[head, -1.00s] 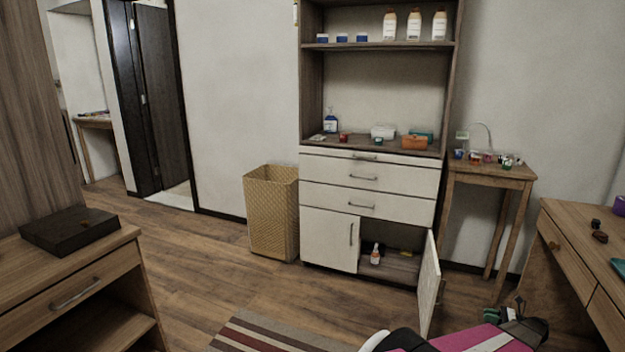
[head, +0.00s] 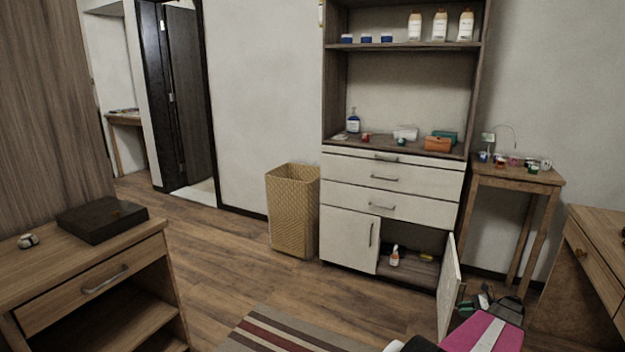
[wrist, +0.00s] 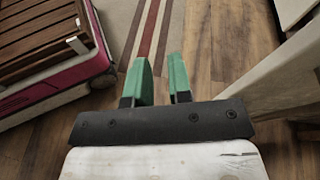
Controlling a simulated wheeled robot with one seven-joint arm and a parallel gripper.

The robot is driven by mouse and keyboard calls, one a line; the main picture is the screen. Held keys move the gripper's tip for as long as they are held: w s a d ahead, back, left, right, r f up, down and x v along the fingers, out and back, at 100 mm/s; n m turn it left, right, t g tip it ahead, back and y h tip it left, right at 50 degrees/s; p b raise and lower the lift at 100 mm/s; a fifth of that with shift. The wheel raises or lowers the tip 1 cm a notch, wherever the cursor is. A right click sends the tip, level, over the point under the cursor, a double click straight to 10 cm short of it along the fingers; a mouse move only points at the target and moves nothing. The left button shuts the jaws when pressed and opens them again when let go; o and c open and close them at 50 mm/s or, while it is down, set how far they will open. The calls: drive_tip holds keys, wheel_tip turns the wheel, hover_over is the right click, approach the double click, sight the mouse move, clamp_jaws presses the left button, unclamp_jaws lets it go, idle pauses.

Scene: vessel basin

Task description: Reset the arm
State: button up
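My arm shows at the bottom right of the head view, with a pink link and my gripper (head: 486,300) beyond it, partly hidden. The gripper is beside the open white cabinet door (head: 449,287). In the wrist view, my gripper (wrist: 161,75) has two green fingers with a gap between them. Floor and striped rug show beyond, and nothing is held. A pale panel, seemingly the cabinet door (wrist: 262,95), stands close to the right of the fingers, apart from them.
The shelf cabinet (head: 391,178) has its lower right compartment open, with a small bottle (head: 395,256) inside. A wicker basket (head: 292,212) stands left of it. A side table (head: 517,178) and a desk (head: 598,226) are at right. The striped rug (head: 285,335) and floor at centre-left are clear.

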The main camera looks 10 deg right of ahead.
drive_tip(key=w+a+r+n+g+h, duration=0.25)
drive_tip(key=a+n+g, duration=0.2)
drive_tip(key=a, duration=1.15)
drive_tip(key=s+a+r+n+h, duration=0.2)
drive_tip(key=a+n, duration=0.3)
drive_tip(key=a, duration=0.6)
drive_tip(key=s+a+r+n+h, duration=0.2)
drive_tip(key=a+r+n+h, duration=0.3)
drive_tip(key=a, duration=0.6)
drive_tip(key=s+a+r+n+g+h, duration=0.1)
drive_tip(key=s+a+r+n+h, duration=0.2)
drive_tip(key=a+n, duration=0.3)
drive_tip(key=a+r+h, duration=0.1)
drive_tip(key=a, duration=0.4)
drive_tip(key=shift+a+r, duration=0.2)
drive_tip(key=shift+a, duration=0.1)
